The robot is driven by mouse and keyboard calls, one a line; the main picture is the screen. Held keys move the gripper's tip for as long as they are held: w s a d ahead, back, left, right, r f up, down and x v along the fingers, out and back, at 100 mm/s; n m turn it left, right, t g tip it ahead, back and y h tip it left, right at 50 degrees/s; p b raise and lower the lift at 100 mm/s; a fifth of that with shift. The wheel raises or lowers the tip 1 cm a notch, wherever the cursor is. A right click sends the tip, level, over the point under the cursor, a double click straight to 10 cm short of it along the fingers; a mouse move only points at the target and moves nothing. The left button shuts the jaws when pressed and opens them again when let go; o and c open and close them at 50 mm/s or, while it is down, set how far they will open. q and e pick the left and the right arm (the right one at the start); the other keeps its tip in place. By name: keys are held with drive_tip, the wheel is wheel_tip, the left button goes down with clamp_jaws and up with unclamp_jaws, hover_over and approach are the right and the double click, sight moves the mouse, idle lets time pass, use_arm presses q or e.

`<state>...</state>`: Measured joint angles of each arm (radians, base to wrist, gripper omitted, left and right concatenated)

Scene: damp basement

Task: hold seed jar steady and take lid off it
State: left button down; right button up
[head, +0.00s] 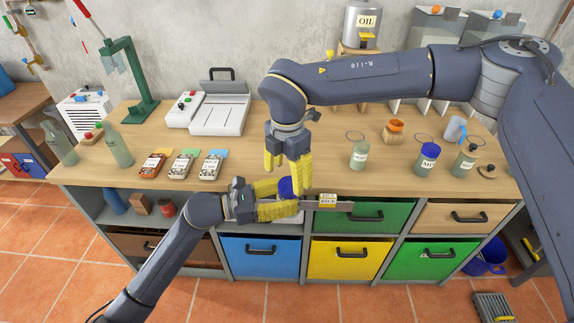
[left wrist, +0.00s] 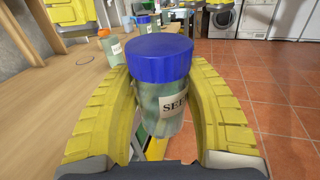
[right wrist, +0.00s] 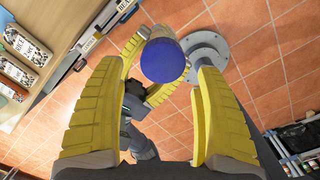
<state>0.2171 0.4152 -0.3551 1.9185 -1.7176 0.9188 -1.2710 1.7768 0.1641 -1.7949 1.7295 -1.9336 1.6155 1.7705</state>
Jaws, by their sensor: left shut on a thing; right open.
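The seed jar (left wrist: 165,100) is a clear jar with a partly visible "SEE…" label and a blue lid (left wrist: 160,55). The lid is on the jar. My left gripper (head: 282,200) is shut around the jar's body, one finger on each side, and holds it upright in the air by the bench's front edge. In the head view, the fingers hide most of the jar and only some blue of the lid shows. My right gripper (head: 287,180) points down from above and is open. In the right wrist view the lid (right wrist: 163,62) lies between its spread fingertips, with gaps on both sides.
Below are drawers, including a blue one (head: 260,256). A small label plate (head: 328,201) is right of my left gripper.

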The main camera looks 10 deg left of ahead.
sight(287, 184)
drive_tip(key=shift+w+f, duration=0.1)
drive_tip(key=shift+f, duration=1.95)
drive_tip(key=shift+c, duration=0.3)
